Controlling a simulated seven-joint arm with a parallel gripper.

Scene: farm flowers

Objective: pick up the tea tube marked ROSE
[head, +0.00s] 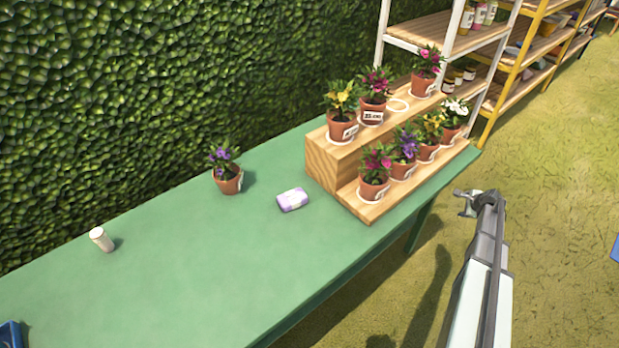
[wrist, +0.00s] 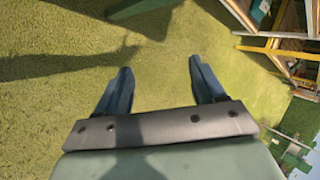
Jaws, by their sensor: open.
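No label reading ROSE is legible in either view. Several cylindrical containers (head: 478,14) with coloured labels stand on the white shelf at the top right, too small to read. My gripper (head: 464,203) hangs over the grass to the right of the table, apart from all of these. In the wrist view my gripper (wrist: 160,68) is open and empty, with only grass between its fingers.
The green table (head: 190,265) holds a lone potted flower (head: 228,180), a purple-white packet (head: 292,200) and a wooden stepped stand (head: 323,160) with several pots. A hedge (head: 150,90) runs behind. Yellow shelving (head: 515,80) stands at the right. The table's front middle is clear.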

